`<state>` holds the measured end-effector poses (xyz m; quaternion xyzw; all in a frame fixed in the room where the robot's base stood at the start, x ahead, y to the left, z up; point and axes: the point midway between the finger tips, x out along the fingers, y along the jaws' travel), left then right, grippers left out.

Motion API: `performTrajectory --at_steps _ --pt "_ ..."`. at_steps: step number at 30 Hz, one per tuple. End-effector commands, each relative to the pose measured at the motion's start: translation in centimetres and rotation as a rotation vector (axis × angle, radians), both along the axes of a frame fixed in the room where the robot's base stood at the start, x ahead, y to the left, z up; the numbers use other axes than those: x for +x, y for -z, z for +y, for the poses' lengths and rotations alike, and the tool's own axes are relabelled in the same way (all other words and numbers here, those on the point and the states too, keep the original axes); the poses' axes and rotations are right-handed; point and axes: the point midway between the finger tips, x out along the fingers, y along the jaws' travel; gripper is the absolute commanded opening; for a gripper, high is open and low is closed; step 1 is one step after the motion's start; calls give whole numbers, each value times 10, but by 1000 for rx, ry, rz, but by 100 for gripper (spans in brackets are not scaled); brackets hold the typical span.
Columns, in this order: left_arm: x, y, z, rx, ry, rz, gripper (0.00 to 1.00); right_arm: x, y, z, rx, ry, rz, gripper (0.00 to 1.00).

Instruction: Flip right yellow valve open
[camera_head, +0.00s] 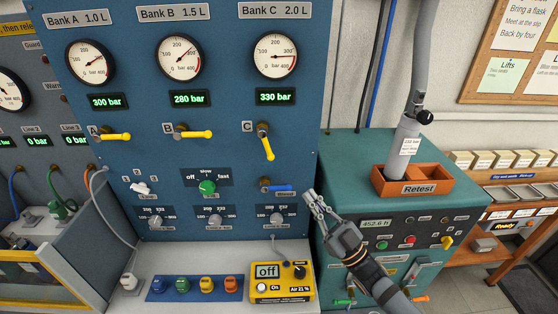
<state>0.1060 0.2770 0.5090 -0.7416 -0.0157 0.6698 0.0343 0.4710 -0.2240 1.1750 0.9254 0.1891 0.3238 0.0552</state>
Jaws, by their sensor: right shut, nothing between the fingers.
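The right yellow valve (266,146) is under the label C on the blue panel (225,130). Its lever points steeply down and slightly right. The yellow valves under A (115,136) and B (195,133) have levers lying nearly level, pointing right. My right gripper (313,200) comes from the lower right. It is shut and empty, in front of the panel's right edge, below and right of valve C and apart from it. My left gripper is not in view.
A small blue-handled valve (277,187) sits below valve C, just left of my right gripper. The Bank C gauge (275,56) and its 330 bar display are above. A yellow analyser (282,283) stands on the ledge. A teal machine (455,190) with a Retest tray (418,188) is right.

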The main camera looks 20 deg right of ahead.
Motion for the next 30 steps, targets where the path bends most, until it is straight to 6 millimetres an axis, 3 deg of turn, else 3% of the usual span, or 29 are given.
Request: performTrajectory --at_steps 5,11,18,24,30 --pt "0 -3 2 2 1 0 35 9 -9 4 3 2 -3 0" --pt "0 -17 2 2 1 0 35 38 -36 20 5 5 -3 0" --pt "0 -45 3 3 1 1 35 75 -67 40 4 3 0 0" --pt "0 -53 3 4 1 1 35 102 -56 47 2 3 3 0" --pt "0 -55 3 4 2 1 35 111 -52 50 0 4 2 0"
